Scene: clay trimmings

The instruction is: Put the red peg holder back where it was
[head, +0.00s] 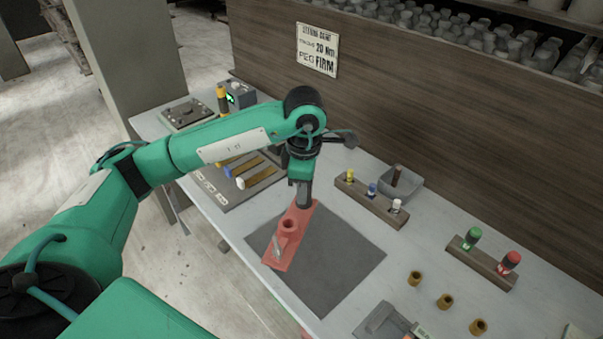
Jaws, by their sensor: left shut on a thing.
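The red peg holder (281,255) is a flat red bar with a raised round socket on it. A small grey piece shows near its front end. It is over the back left part of the dark grey mat (340,262), and I cannot tell whether it touches the mat. My left gripper (303,205) points down and is shut on the far end of the holder; the fingertips are partly hidden. My right gripper is not in view.
A wooden rack (371,203) with yellow, blue and white pegs stands behind the mat, beside a grey bin (402,180). Another rack (481,262) holds green and red pegs. Several brass rings (445,301) stand at the right. A tool board (215,190) lies at the left.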

